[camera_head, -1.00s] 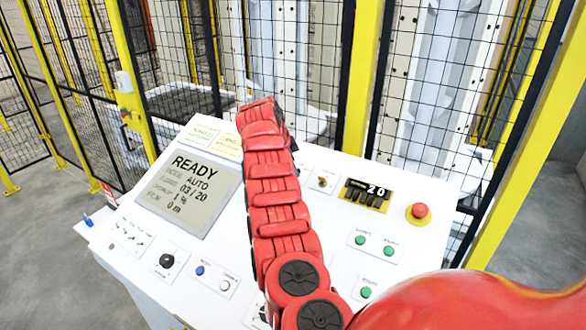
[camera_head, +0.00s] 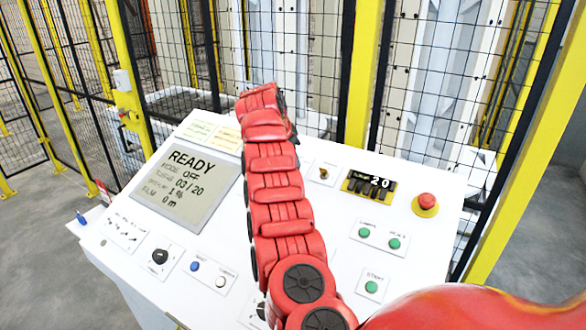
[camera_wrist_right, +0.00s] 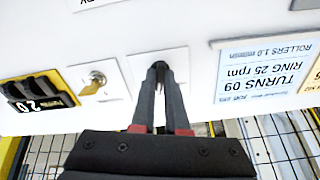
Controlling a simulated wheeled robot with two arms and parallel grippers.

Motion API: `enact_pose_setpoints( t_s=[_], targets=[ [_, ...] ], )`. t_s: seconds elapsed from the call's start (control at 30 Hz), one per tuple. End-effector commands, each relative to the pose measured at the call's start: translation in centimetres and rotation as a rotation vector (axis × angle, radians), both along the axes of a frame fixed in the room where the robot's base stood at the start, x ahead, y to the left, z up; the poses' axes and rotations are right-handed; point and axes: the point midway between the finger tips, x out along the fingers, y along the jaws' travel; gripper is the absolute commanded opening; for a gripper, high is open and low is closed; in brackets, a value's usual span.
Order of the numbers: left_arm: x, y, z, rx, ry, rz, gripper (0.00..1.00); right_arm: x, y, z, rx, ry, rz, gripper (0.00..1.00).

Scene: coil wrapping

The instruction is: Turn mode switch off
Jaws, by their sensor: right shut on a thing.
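The white control panel (camera_head: 130,270) has a screen (camera_head: 188,185) that reads READY, with the mode line at OFF. In the right wrist view, my right gripper (camera_wrist_right: 160,72) is shut on the mode switch on a white plate (camera_wrist_right: 143,66). The fingers cover most of the switch, so its angle is hard to see. In the head view my red right arm hides the switch and the fingertips. My left gripper is not in view.
Close by are a key switch (camera_head: 323,172), a counter showing 20 (camera_head: 368,187) and a red emergency button (camera_head: 425,204). Green buttons (camera_head: 371,287) and a black rotary knob (camera_head: 160,256) are nearer. A mesh fence with yellow posts (camera_head: 360,75) stands behind.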

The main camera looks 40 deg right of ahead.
Motion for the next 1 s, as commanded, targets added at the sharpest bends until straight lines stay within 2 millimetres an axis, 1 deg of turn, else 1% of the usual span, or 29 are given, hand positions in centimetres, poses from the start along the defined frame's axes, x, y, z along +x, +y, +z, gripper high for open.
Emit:
enact_pose_setpoints(
  t_s=[0.03,0.33,0.6,1.0],
  targets=[
    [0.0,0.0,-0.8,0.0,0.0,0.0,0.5,0.0,-0.1,-0.4,-0.005,0.012,0.029,0.0],
    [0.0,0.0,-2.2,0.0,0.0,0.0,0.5,0.0,-0.1,-0.1,-0.023,0.075,0.178,0.0],
    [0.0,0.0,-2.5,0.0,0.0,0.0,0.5,0.0,0.0,0.1,-0.031,0.098,0.23,0.0],
    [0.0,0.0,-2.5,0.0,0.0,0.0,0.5,0.0,0.0,0.2,-0.031,0.099,0.235,0.0]
  ],
)
